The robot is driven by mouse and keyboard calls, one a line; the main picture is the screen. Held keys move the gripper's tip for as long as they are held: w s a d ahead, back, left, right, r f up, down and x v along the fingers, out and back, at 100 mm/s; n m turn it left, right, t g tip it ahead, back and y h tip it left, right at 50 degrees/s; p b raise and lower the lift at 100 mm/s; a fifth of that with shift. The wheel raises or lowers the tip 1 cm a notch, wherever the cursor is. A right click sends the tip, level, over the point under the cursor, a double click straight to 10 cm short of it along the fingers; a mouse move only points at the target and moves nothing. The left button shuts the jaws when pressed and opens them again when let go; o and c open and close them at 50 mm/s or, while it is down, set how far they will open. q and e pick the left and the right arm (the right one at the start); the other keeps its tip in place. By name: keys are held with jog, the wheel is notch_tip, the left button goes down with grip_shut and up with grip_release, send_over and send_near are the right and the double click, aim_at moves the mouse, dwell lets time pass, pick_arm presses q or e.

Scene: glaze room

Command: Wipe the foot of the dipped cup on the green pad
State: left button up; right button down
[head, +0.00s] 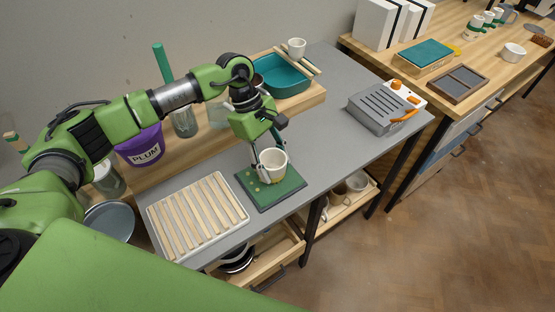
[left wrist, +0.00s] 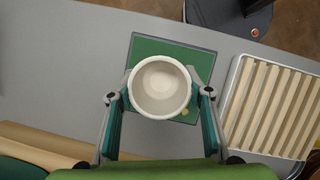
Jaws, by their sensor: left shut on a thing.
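The white cup (head: 273,166) is upright over the green pad (head: 284,190), its opening facing up. My left gripper (head: 263,167) is shut on it. In the left wrist view the cup (left wrist: 160,88) sits between the two fingers, one on each side, with the pad (left wrist: 172,48) beneath. The cup is on the pad or just above it; I cannot tell which. Its foot is hidden from above. A few pale yellowish spots show on the pad beside the cup. My right gripper is in neither view.
A white slatted rack (head: 198,216) stands left of the pad. Behind are a teal basin (head: 283,77) with another white cup (head: 297,47) on sticks across it, and a purple PLUM bucket (head: 141,147). A grey-and-white device (head: 378,111) stands right. The grey table between is clear.

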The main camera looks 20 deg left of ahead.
pick_arm(q)
jog(key=shift+s+a, duration=0.3)
jog(key=shift+s, duration=0.05)
jog(key=shift+s, duration=0.1)
jog(key=shift+s+a+f, duration=0.1)
jog(key=shift+s+a, duration=0.65)
jog(key=shift+s, duration=0.2)
jog(key=shift+w+d+b, duration=0.3)
jog(key=shift+w+b, duration=0.05)
jog(key=shift+b, duration=0.1)
jog(key=shift+w+d, duration=0.5)
jog(key=shift+w, duration=0.15)
jog(key=shift+w+b, duration=0.15)
jog(key=shift+b, duration=0.2)
